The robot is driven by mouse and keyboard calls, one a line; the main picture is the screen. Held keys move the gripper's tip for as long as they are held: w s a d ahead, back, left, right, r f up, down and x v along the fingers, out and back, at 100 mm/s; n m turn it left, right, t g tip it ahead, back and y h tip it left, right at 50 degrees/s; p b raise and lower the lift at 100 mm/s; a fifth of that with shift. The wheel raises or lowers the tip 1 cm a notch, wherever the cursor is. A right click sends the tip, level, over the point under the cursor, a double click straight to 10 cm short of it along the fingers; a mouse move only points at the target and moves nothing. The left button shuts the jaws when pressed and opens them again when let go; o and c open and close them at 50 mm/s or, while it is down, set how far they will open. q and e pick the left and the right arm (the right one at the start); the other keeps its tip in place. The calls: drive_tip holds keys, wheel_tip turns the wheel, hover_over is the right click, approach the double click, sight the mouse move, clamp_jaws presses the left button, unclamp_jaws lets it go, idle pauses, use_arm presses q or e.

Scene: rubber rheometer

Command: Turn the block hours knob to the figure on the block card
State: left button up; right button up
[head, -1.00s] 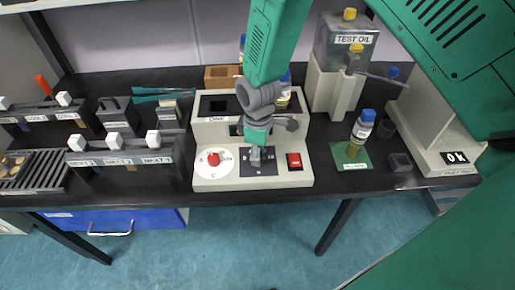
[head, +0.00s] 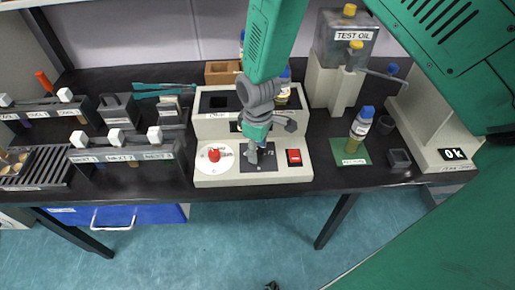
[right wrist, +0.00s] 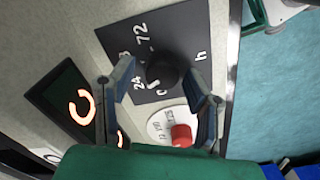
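The block hours knob (right wrist: 162,70) is a round black knob on a dark plate (right wrist: 190,30) with white figures, among them 24 and 72, and an h. I cannot read its pointer surely. My right gripper (right wrist: 163,90) has its two fingers apart, one on each side of the knob in the right wrist view; no firm contact shows. In the head view the right gripper (head: 252,155) is over the dark plate on the front of the cream machine (head: 210,178) and hides most of the knob. I cannot make out the block card's figure. My left gripper is not in view.
A red knob (head: 214,155) on a white dial is left of the plate, and a red switch (head: 294,157) is right. A bottle (head: 361,125) stands on a green mat (head: 350,160). Racks with white-topped pieces (head: 118,155) stand at left. A lit display (right wrist: 75,100) is beside the plate.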

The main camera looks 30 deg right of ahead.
wheel_tip(320, 180, up, 12)
idle(0.7)
drive_tip(key=shift+f, duration=0.1)
idle(0.3)
